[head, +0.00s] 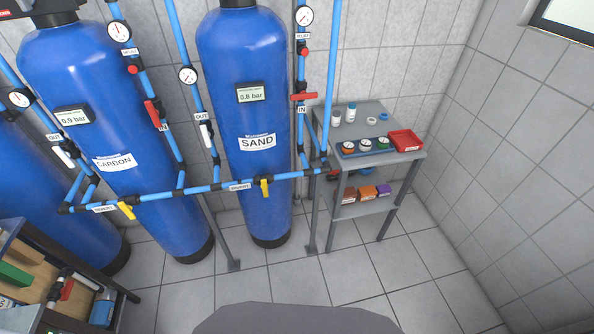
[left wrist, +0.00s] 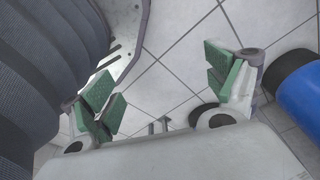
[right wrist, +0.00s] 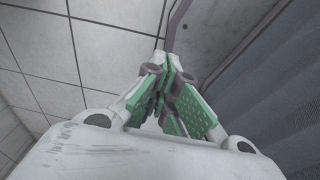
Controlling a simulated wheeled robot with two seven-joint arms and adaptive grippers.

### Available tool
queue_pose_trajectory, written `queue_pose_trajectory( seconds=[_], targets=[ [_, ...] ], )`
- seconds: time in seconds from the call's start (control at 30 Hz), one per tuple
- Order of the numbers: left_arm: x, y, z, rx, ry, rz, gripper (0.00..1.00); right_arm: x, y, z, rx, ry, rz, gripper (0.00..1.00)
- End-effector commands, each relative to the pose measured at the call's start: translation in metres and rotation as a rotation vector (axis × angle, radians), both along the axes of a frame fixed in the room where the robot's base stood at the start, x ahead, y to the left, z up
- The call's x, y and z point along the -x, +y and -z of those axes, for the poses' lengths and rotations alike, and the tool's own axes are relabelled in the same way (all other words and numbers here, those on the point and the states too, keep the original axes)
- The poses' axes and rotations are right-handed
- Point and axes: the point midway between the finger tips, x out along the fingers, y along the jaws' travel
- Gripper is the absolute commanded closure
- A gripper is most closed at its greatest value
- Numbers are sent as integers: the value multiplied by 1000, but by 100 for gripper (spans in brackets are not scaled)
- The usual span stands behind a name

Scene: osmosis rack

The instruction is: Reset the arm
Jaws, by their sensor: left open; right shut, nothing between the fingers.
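My left gripper (left wrist: 168,92) shows in the left wrist view with its green-padded fingers wide apart and nothing between them. The tiled floor lies beyond it. My right gripper (right wrist: 168,95) shows in the right wrist view with its green-padded fingers together and nothing held. Neither gripper shows in the head view. My own ribbed dark body part is close beside each gripper in the wrist views.
A blue SAND tank (head: 245,110) and a CARBON tank (head: 100,120) stand behind blue piping (head: 215,188). A grey side table (head: 350,115) holds a red tray (head: 404,140), gauges and bottles. A shelf of tools (head: 45,290) is at lower left. Floor is clear right of centre.

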Motion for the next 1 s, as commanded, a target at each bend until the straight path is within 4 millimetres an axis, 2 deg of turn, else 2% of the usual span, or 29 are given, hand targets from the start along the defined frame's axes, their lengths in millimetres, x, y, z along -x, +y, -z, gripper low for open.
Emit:
queue_pose_trajectory(
  seconds=[0.03, 0.5, 0.7, 1.0],
  targets=[
    [11, 2, 1, -1, 8, 1, 12, 0, 1, -7, -1, 0, 0, 100],
    [101, 19, 24, -8, 46, 11, 12, 8, 21, -34, -22, 9, 2, 100],
    [119, 23, 27, -9, 50, 12, 12, 11, 30, -38, -32, 12, 3, 100],
    [122, 24, 28, -9, 51, 12, 12, 10, 24, -38, -25, 12, 2, 100]
  ],
)
